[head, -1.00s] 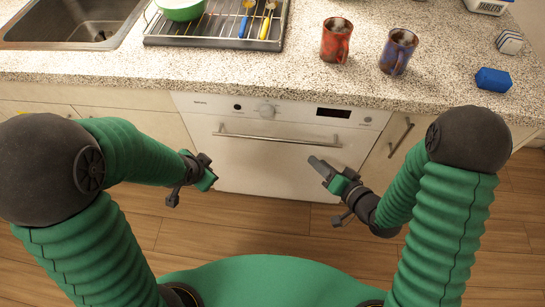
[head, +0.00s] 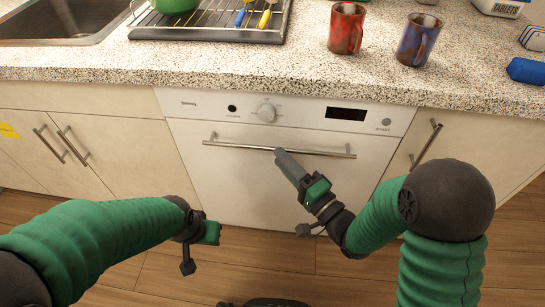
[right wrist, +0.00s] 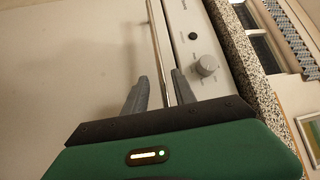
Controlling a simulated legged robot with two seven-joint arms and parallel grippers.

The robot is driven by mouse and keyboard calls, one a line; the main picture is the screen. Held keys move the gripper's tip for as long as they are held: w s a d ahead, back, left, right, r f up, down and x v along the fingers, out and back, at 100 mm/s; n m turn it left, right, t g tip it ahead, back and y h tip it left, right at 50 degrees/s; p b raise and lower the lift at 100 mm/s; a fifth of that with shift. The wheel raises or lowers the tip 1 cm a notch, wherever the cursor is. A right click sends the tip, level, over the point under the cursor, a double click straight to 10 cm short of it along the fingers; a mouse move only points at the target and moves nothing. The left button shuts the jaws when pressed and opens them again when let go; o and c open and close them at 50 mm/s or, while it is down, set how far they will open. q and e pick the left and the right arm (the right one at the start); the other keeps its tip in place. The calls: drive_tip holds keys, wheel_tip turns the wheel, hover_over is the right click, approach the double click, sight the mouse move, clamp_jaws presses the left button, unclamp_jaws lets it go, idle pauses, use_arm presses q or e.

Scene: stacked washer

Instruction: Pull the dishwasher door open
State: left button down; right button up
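The white dishwasher door (head: 235,185) is shut under the counter. Its metal bar handle (head: 235,145) runs across the top of the door. My right gripper (head: 280,153) has its fingertips at the middle of the handle. In the right wrist view the handle (right wrist: 157,40) passes between the two spread fingers (right wrist: 160,88), closer to the right one, with a clear gap on the left. My left gripper (head: 212,232) is low in front of the door's left side, away from the handle; its fingers do not show clearly.
Above the door is a control panel with a knob (head: 266,113). The speckled counter (head: 200,68) holds a red mug (head: 346,27), a blue mug (head: 419,39), a dish rack (head: 205,35) and a blue item (head: 526,70). Cabinets flank the dishwasher. The wooden floor (head: 190,275) in front is clear.

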sight(272, 149)
drive_tip(key=x, duration=0.4)
drive_tip(key=shift+w+a+r+b, duration=0.1)
drive_tip(key=shift+w+a+b, duration=0.1)
drive_tip(key=shift+w+b, duration=0.15)
drive_tip(key=shift+c, duration=0.4)
drive_tip(key=shift+s, duration=0.1)
clamp_jaws()
drive_tip(key=shift+f, duration=0.2)
idle(0.3)
